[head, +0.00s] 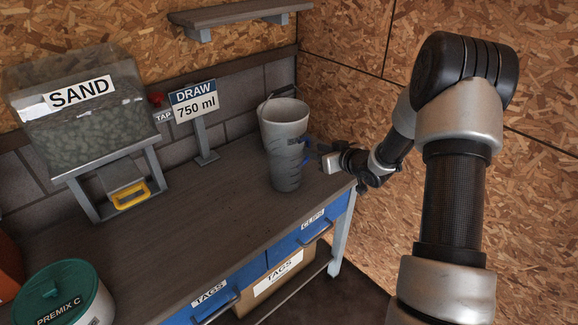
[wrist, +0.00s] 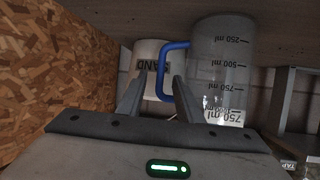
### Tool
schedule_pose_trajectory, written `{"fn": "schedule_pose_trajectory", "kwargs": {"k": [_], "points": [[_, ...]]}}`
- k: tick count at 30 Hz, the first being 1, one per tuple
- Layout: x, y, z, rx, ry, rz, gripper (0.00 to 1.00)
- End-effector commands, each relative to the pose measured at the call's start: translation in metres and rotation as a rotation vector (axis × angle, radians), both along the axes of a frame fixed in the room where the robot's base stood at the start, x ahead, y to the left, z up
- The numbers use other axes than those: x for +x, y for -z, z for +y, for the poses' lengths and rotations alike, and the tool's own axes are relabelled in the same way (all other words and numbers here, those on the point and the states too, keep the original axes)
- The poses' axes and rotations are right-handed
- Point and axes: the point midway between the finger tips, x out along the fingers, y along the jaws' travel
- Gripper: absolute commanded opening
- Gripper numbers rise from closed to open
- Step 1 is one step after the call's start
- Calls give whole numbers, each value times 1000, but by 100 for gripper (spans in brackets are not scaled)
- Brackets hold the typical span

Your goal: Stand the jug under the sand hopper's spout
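The clear jug (head: 287,172) stands on the bench near its right end, with dark volume marks and a blue handle on its right. In the wrist view the jug (wrist: 222,65) appears upside down, and its blue handle (wrist: 164,72) lies between my fingers. My gripper (head: 322,158) is beside the handle at the bench's right edge. In the wrist view my gripper (wrist: 158,85) is open, with its fingers apart and space around the handle. The sand hopper (head: 85,115) stands at the left, on a grey frame. Its spout (head: 122,176) is above a yellow pull (head: 131,195).
A pale bucket (head: 284,118) stands close behind the jug. A "DRAW 750 ml" sign (head: 196,102) and a red tap knob (head: 156,98) are by the back wall. A green-lidded premix tub (head: 62,295) is front left. The bench (head: 205,215) between hopper and jug is clear.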

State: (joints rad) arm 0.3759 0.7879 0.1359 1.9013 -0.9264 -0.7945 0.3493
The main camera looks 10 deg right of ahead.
Motion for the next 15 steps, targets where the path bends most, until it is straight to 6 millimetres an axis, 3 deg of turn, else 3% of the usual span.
{"fn": "schedule_pose_trajectory", "kwargs": {"k": [9, 15], "points": [[37, 17, 19, -1, -3, -1, 33], [42, 17, 21, -1, -2, -2, 33]]}}
